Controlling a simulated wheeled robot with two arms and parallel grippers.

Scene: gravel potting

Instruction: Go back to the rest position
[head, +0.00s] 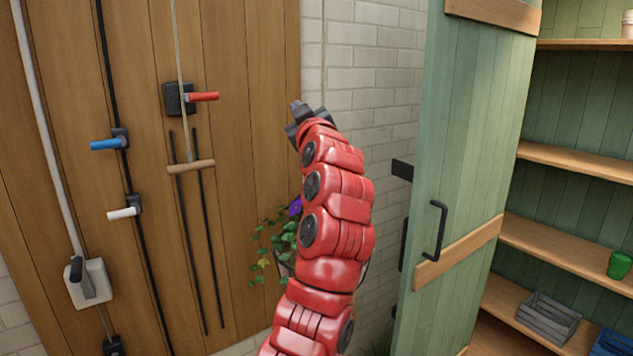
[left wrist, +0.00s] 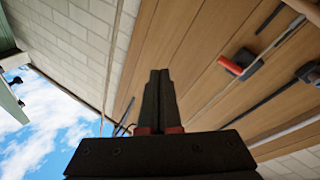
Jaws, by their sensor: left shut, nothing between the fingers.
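My left arm is red and rises through the middle of the head view. Its dark left gripper (head: 299,108) is raised in front of the white brick wall, near the right edge of the wooden panel. In the left wrist view the two fingers of the left gripper (left wrist: 159,75) lie together, with nothing between them. The gripper appears clear of the wall and the panel. My right gripper does not show in either view.
The wooden panel (head: 245,150) carries a red lever (head: 204,97), a blue lever (head: 106,144), a white lever (head: 123,213) and a wooden handle (head: 190,167). A green door (head: 460,130) stands open at right, before shelves (head: 580,160). A plant (head: 270,250) is partly behind my arm.

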